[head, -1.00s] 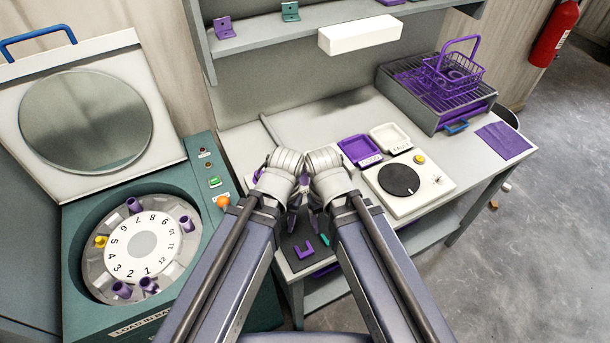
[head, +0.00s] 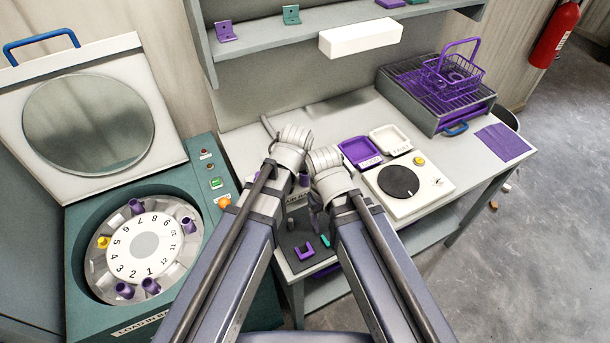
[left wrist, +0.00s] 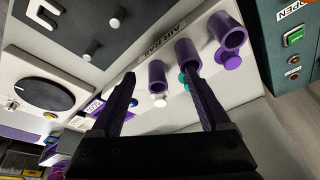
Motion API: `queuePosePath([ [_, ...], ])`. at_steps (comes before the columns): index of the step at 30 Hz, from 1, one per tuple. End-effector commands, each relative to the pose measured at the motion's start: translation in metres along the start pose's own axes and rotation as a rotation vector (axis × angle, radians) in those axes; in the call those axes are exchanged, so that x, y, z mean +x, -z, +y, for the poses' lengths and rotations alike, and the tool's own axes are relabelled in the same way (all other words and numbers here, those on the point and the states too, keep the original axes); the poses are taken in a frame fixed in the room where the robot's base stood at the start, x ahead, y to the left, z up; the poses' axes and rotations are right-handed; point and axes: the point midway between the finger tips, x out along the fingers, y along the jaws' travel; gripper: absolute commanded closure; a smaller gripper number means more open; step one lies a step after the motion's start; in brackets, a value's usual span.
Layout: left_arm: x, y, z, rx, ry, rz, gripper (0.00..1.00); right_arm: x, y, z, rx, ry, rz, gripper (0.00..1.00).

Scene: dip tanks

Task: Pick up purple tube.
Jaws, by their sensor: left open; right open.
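Several purple tubes sit along a rail lettered "AIR RAIL" in the left wrist view: a near one (left wrist: 157,74), a middle one (left wrist: 187,54) and a far one (left wrist: 230,34). White, teal and purple knobs show beside them. My left gripper (left wrist: 160,78) is open; in the picture its dark fingers lie on either side of the near tube, with no grip on it. How far apart they are in depth is unclear. In the head view my wrists mostly hide the rail and the left fingers. My right gripper (head: 317,208) is open, low beside the left one, partly hidden.
A round numbered rotor (head: 144,245) on the left holds more purple tubes and a yellow one. A purple tray (head: 358,152), a white tray (head: 390,138) and a dial unit (head: 420,200) stand right of my wrists. A purple basket (head: 452,75) sits farther back. A shelf (head: 330,22) overhangs.

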Motion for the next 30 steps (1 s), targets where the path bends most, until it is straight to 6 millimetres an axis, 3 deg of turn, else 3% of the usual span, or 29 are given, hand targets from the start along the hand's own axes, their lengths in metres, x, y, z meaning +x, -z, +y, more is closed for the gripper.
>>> queuePosePath([
  [1, 0.000, 0.022, 0.003, -0.022, -0.008, 0.040, 0.21, -0.003, 0.000, 0.000, 0.000, 0.000, 0.000, 0.27],
  [5, 0.001, 0.039, 0.005, -0.051, -0.020, 0.092, 0.21, -0.004, 0.000, 0.000, 0.000, 0.000, 0.000, 0.27],
  [17, 0.028, 0.039, 0.006, -0.050, -0.020, 0.092, 0.21, 0.022, 0.001, -0.002, 0.001, 0.000, 0.000, 0.27],
  [25, 0.032, 0.040, 0.006, -0.049, -0.020, 0.091, 0.21, 0.025, 0.002, -0.003, 0.001, 0.000, 0.000, 0.27],
  [30, 0.050, 0.041, 0.007, -0.049, -0.019, 0.091, 0.21, 0.043, 0.003, -0.004, 0.001, 0.000, 0.000, 0.27],
])
